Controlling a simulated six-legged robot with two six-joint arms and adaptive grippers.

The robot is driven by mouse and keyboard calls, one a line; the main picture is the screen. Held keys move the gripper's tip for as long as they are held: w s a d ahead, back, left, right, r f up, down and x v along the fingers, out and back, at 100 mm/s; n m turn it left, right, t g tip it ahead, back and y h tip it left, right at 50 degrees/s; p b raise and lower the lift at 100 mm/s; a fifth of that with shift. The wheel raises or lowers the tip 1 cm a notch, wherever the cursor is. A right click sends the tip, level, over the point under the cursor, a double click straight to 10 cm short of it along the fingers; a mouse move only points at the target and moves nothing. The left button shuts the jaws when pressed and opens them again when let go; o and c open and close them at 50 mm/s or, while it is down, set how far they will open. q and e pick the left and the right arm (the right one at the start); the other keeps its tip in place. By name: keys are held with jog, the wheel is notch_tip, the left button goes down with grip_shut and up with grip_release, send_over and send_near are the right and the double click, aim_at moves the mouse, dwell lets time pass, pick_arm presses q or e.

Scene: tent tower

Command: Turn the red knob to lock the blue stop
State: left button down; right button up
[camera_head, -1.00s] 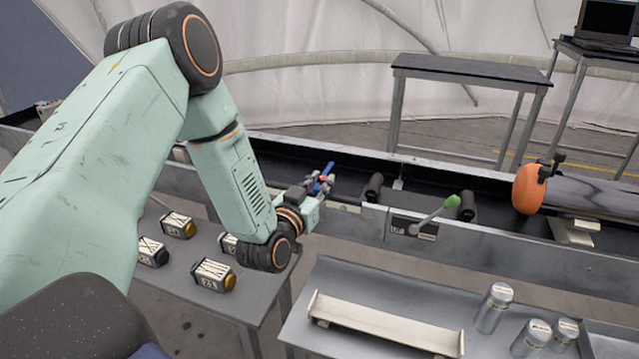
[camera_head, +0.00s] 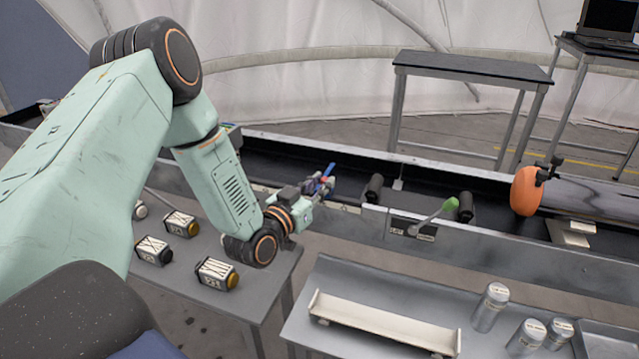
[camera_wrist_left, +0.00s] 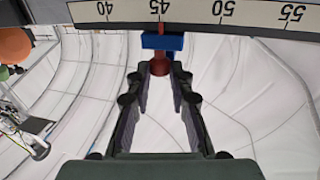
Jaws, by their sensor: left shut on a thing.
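In the left wrist view the red knob (camera_wrist_left: 160,66) sits between the tips of my left gripper (camera_wrist_left: 161,77), which is shut on it. The blue stop (camera_wrist_left: 161,42) is just beyond the knob, against a pale scale whose numbers run from 40 to 55. A red mark lies near 45. In the head view the blue stop (camera_head: 328,170) shows as a thin blue piece above the trough's near rail. My left gripper (camera_head: 322,186) reaches it from the left, and its fingers hide most of the knob there. My right gripper is not in view.
A green-tipped lever (camera_head: 449,205) stands on the trough's near wall (camera_head: 480,247), right of my left gripper. An orange round object (camera_head: 526,190) is farther right. Boxed items (camera_head: 217,273) sit on the left table. A cream tray (camera_head: 380,322) and several jars (camera_head: 491,307) are in front.

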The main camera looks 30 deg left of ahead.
pick_arm(q)
jog(key=c, duration=1.2)
grip_release()
jog(key=shift+s+d, duration=0.15)
jog(key=shift+s, duration=5.85)
